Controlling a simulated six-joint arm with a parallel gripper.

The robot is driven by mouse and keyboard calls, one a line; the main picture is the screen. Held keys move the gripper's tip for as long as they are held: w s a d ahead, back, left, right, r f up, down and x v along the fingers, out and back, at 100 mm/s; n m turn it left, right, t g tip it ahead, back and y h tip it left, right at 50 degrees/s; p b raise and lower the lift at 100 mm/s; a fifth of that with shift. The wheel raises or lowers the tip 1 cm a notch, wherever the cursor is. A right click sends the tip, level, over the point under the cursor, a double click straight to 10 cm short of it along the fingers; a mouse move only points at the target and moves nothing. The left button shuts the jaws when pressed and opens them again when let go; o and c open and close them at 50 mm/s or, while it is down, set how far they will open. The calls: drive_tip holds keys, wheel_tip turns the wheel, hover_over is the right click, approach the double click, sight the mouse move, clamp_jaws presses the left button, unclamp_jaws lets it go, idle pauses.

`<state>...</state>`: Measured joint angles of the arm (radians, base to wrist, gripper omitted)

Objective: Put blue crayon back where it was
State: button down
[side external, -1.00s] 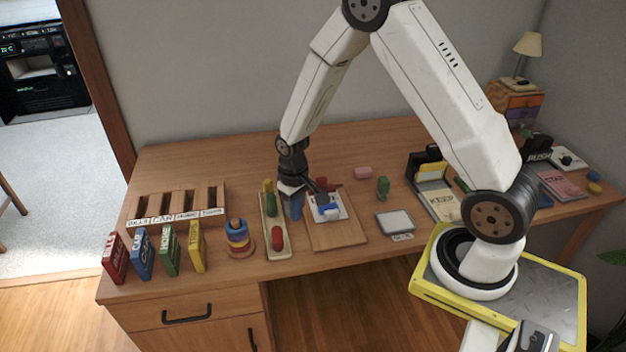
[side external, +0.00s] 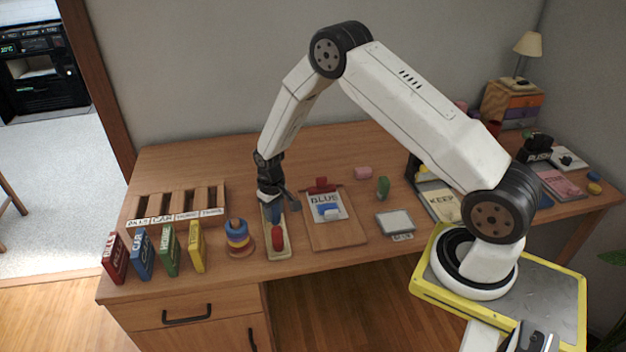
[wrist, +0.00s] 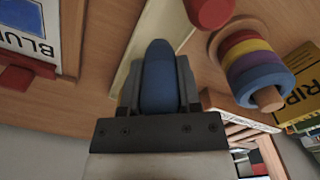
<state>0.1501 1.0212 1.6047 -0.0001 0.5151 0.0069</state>
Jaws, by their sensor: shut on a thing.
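The blue crayon (side external: 273,213) is between the fingers of my gripper (side external: 272,205), over the pale wooden tray (side external: 283,250). In the wrist view the blue crayon (wrist: 158,78) stands between the two dark fingers of my gripper (wrist: 158,92), tip outward. The tray (wrist: 128,75) lies just beyond it. A red crayon (side external: 277,237) stands in the tray's near end; its edge also shows in the wrist view (wrist: 210,9). My gripper covers the tray's far part, so the other pieces there are hidden. I cannot tell whether the blue crayon touches the tray.
A ring stacker (side external: 238,238) stands close to the left. Several upright boxes and a slotted rack (side external: 150,205) are farther left.

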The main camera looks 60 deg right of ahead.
sight(274, 219)
drive_tip(key=shift+f, duration=0.15)
drive_tip(key=shift+w+f, duration=0.2)
drive_tip(key=shift+f, duration=1.5)
drive_tip(key=shift+f, duration=0.1)
drive_tip(key=shift+c, duration=1.5)
unclamp_jaws()
wheel_tip(274, 219, up, 12)
drive_tip(key=shift+f, duration=0.1)
drive_tip(key=shift+r, duration=0.2)
